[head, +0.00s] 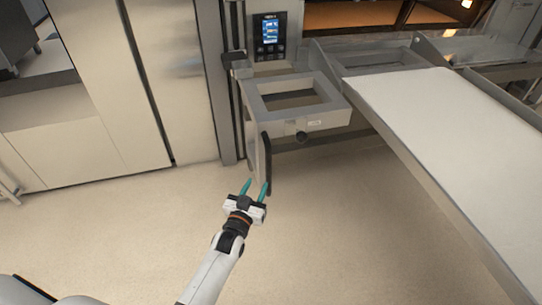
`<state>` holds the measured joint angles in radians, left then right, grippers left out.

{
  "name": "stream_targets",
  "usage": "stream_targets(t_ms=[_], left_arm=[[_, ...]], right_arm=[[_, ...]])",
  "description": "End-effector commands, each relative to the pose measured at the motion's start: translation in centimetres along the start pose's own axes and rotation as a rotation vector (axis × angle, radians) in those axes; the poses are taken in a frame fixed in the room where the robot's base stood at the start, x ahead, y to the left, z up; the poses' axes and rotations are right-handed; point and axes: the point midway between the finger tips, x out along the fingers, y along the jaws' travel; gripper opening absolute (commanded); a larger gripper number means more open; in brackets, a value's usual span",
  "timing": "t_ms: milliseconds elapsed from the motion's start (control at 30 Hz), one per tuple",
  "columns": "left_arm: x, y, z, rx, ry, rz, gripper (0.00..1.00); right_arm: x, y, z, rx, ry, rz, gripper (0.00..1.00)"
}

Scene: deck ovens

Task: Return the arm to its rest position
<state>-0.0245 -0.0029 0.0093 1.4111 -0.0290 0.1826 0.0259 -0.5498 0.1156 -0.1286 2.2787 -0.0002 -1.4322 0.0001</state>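My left gripper (255,188) is in the lower middle of the head view, at the end of my white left arm. Its two teal fingers are apart with nothing between them, so it is open and empty. In the picture it lies just below a dark upright handle or bar (266,160) on the oven-side frame; I cannot tell whether they touch. My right gripper is not in view.
A grey metal frame with a square opening (300,123) stands beyond the gripper. A long pale loading surface (455,135) reaches toward me on the right. A control panel with a lit screen (269,35) is above. Tall beige panels (100,80) stand left. The floor (120,225) is clear.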

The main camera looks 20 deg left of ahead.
Motion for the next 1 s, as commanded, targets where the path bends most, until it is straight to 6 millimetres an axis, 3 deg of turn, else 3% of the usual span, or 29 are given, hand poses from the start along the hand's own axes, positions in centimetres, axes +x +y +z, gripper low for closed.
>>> stream_targets(t_ms=[200, 367, 533, 700, 1000], left_arm=[[-0.3, 0.0, -0.3, 0.003, 0.025, -0.002, 0.39], [-3.1, -0.3, -2.2, 0.02, 0.205, -0.016, 0.39], [-9.7, -1.0, -4.7, 0.053, 0.537, -0.047, 0.39], [-16.4, -1.6, -5.7, 0.082, 0.812, -0.075, 0.39], [-24.3, -2.1, -5.1, 0.115, 1.092, -0.107, 0.39]], right_arm=[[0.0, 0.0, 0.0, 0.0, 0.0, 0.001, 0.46], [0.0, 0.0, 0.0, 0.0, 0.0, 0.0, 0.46], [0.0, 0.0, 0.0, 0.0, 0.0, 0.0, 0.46], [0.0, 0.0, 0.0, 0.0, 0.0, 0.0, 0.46], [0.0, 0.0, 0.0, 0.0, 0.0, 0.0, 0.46]])
